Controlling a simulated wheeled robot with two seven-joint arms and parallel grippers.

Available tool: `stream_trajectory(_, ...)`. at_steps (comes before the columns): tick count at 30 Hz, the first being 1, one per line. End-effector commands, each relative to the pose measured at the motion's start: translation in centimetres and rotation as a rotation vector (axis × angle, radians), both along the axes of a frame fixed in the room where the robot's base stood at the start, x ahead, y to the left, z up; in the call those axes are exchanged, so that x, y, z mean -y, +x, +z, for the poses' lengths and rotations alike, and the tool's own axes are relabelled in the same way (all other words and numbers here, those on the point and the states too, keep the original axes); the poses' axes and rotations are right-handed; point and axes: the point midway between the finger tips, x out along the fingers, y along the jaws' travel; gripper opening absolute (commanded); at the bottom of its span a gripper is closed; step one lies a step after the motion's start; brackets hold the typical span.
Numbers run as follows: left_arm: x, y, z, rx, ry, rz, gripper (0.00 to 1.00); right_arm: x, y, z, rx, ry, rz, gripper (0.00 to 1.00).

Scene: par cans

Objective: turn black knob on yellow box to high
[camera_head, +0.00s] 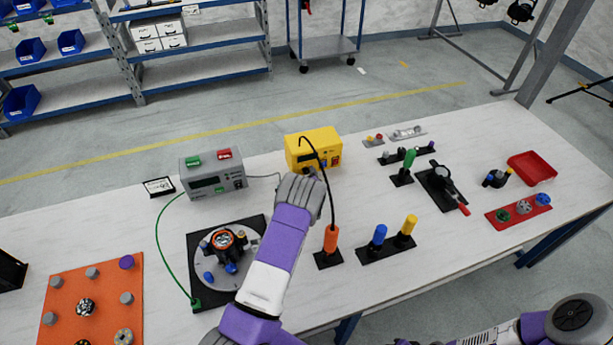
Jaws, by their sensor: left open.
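The yellow box (313,139) stands on the white table near its back edge, in the middle of the head view. Its front shows a dark display and a small red part at the right. I cannot make out the black knob; the gripper and a black cable cover part of the front. My left gripper (314,174) is open, just in front of the lower front of the box. I cannot tell whether it touches the box. My right arm shows at the bottom right, with its gripper out of view.
A black cable arches from the box to an orange-handled tool (331,239) in a black stand, close right of my left arm. A grey box (212,173) stands to the left, above a round turntable fixture (231,254). Blue and yellow handles (378,236) stand to the right.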

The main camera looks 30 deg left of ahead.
Motion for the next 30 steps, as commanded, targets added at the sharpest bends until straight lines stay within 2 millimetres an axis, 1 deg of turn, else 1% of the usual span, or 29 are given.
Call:
stream_trajectory(9,-0.18,0.22,-0.07,0.0,-0.001,0.001,0.52,0.0,0.0,-0.03,0.0,0.0,0.0,0.43)
stream_trajectory(10,-0.18,0.22,-0.07,0.0,-0.001,0.001,0.5,0.0,0.0,-0.03,0.0,0.0,0.0,0.43)
stream_trajectory(18,-0.16,0.21,-0.06,0.0,-0.001,0.001,0.09,0.0,0.0,-0.03,0.0,0.0,0.0,0.43)
stream_trajectory(20,-0.16,0.21,-0.06,0.0,-0.001,0.001,0.0,0.0,0.0,-0.03,0.0,0.0,0.0,0.43)
stream_trajectory(30,-0.09,0.27,-0.02,-0.031,0.027,0.0,0.0,-0.01,0.0,-0.19,0.0,0.0,0.0,0.43)
